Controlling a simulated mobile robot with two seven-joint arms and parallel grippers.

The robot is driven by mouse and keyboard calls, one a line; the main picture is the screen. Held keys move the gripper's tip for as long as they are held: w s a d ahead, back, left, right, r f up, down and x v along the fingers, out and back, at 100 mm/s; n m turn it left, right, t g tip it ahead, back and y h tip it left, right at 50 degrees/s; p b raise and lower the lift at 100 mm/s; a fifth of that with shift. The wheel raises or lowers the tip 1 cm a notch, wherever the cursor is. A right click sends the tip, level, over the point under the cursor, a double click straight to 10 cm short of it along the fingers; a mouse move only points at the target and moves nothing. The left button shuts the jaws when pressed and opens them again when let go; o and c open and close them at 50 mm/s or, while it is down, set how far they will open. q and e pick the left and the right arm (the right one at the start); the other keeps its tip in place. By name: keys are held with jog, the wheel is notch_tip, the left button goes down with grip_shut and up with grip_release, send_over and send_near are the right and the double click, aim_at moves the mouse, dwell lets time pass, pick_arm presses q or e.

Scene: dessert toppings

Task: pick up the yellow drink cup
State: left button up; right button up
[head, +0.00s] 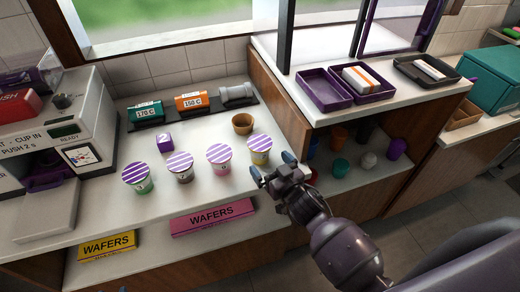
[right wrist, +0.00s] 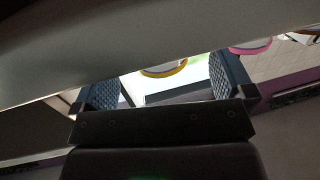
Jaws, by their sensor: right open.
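The yellow drink cup (head: 260,157) stands upright on the white counter, at the right end of a row of cups with purple-and-white striped lids. My right gripper (head: 272,167) is open and empty, just in front and to the right of the yellow cup; whether it touches is unclear. In the right wrist view, the yellow cup's curved rim (right wrist: 165,71) shows beyond and between the two open fingers (right wrist: 166,88); most of the cup is hidden. My left gripper is not in view.
The pink cup (head: 219,162) stands close left of the yellow one, then the brown cup (head: 180,170) and green cup (head: 138,183). A brown empty cup (head: 242,124) stands behind. The wooden side panel (head: 272,98) of a raised counter is to the right.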

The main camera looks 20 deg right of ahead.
aim_at(266, 156)
jog(key=shift+x, duration=2.6)
jog(key=shift+d+r, duration=0.15)
jog(key=shift+d, duration=0.05)
jog(key=c, duration=1)
jog(key=shift+s, duration=0.1)
